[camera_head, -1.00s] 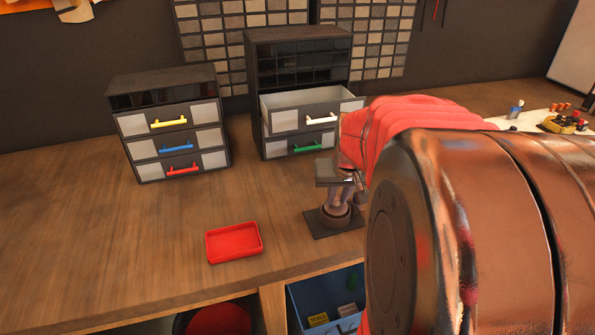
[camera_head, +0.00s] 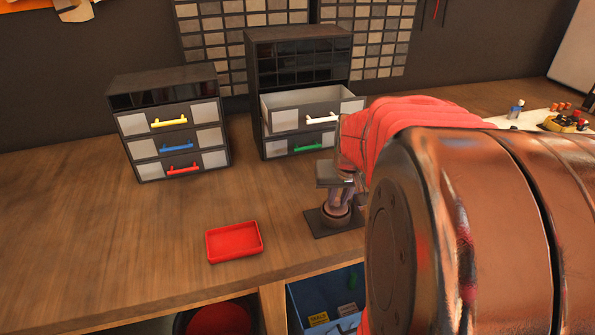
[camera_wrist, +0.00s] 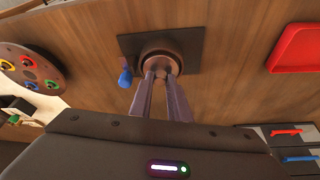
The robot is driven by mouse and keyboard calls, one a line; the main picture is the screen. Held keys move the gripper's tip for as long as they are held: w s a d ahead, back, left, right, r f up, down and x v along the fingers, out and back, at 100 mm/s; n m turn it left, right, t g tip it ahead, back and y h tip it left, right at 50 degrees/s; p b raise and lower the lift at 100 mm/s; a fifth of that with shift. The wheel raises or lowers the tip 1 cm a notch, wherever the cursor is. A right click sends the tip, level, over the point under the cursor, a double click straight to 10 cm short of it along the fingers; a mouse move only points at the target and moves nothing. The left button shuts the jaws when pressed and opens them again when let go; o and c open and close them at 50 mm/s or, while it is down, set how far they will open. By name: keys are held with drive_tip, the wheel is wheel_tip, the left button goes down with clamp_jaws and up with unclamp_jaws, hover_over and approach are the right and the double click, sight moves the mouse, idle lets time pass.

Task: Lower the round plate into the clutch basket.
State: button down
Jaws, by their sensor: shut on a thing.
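My gripper (camera_wrist: 161,76) points down at the brown clutch basket (camera_wrist: 146,53), its two fingers close together at the basket's mouth. It is shut on the round plate (camera_wrist: 160,64), a small brown disc that is mostly hidden between the fingertips. The basket stands on a dark square base (camera_wrist: 190,42). In the head view my gripper (camera_head: 338,207) is upright over the basket (camera_head: 335,221), on its base (camera_head: 317,229). I cannot tell how deep the plate sits in the basket.
A red tray (camera_head: 234,243) lies left of the basket. A drawer unit with a pulled-out drawer (camera_head: 285,117) stands behind, and another unit (camera_head: 170,125) is at the left. A blue knob (camera_wrist: 125,77) and a round board with coloured pieces (camera_wrist: 32,68) are left in the wrist view.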

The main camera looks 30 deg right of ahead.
drive_tip(key=shift+f, duration=0.4)
idle(0.4)
drive_tip(key=c, duration=1.6)
unclamp_jaws()
drive_tip(key=v, duration=1.3)
drive_tip(key=shift+s+a+r, duration=0.15)
drive_tip(key=shift+r, duration=0.1)
drive_tip(key=shift+a, duration=0.1)
